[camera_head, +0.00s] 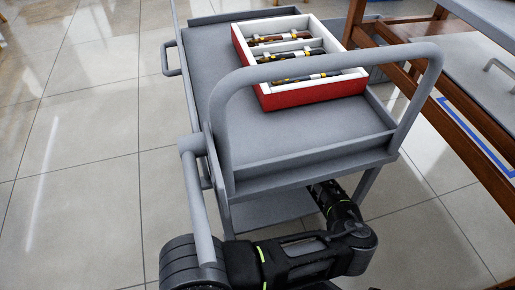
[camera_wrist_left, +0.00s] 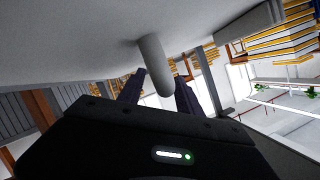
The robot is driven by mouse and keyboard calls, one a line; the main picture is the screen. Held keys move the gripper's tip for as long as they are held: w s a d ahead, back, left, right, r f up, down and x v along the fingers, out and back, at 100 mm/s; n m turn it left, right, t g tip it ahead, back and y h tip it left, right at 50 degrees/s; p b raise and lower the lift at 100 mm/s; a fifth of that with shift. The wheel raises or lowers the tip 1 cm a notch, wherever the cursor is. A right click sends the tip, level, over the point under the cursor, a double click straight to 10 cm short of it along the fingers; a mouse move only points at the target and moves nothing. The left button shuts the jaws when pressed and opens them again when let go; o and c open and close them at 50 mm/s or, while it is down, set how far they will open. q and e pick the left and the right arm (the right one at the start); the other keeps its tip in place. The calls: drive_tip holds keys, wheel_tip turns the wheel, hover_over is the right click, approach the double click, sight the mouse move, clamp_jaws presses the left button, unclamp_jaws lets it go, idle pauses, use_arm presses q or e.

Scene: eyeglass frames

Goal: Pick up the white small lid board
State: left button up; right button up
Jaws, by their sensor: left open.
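I cannot pick out a separate white lid board in either view. A red box (camera_head: 314,94) with a white rim and white dividers sits on the grey cart's top tray. Several eyeglass frames (camera_head: 290,56) lie in its compartments. In the wrist view my left gripper (camera_wrist_left: 160,77) is open, its two dark fingers spread apart. A grey rounded peg (camera_wrist_left: 153,62) on a large grey surface shows between the fingers; I cannot tell whether they touch it. In the head view the left gripper is hidden under the cart. My right gripper is in neither view.
The grey cart (camera_head: 285,131) has a tall looped handle (camera_head: 226,92) in front of the box. My black arm lies low at the cart's near end. A brown wooden frame (camera_head: 455,110) stands close on the right. Tiled floor (camera_head: 90,170) is clear on the left.

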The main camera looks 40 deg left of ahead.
use_arm(q)
drive_tip(key=shift+w+a+f, duration=0.1)
drive_tip(key=shift+w+a, duration=0.05)
drive_tip(key=shift+a, duration=0.1)
idle(0.4)
clamp_jaws()
idle(1.3)
